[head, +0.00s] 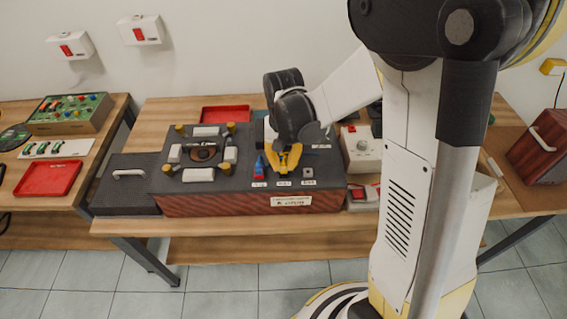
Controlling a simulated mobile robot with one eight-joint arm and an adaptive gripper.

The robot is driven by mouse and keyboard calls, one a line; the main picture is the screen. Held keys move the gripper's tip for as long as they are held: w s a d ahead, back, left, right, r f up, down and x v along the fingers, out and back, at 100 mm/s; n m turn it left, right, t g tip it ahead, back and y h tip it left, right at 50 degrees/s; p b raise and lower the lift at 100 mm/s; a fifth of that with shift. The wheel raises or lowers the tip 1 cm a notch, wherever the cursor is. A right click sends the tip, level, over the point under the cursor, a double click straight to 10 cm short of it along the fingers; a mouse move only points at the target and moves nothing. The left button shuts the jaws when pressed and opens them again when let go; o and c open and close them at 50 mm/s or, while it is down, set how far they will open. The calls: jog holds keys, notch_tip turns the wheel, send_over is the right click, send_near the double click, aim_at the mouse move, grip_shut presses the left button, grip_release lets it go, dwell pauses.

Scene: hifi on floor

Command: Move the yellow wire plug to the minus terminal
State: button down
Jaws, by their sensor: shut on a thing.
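My gripper (283,167) is over the front right part of the dark-topped box with reddish wooden sides (230,202). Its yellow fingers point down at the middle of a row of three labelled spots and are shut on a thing. This appears to be the yellow wire plug, but I cannot separate it from the yellow fingers. A small pale terminal (308,172) shows bare at the right spot. The label signs are too small to read, so I cannot tell which is minus.
A white device with a dial (362,150) stands close to the right of the box. A red tray (225,114) lies behind it and a dark case (127,184) is at its left. Corner knobs and white blocks rise from the box top.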

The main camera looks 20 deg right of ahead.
jog(key=c, duration=1.4)
grip_release()
notch_tip(320, 180, up, 17)
jog(key=p, duration=0.4)
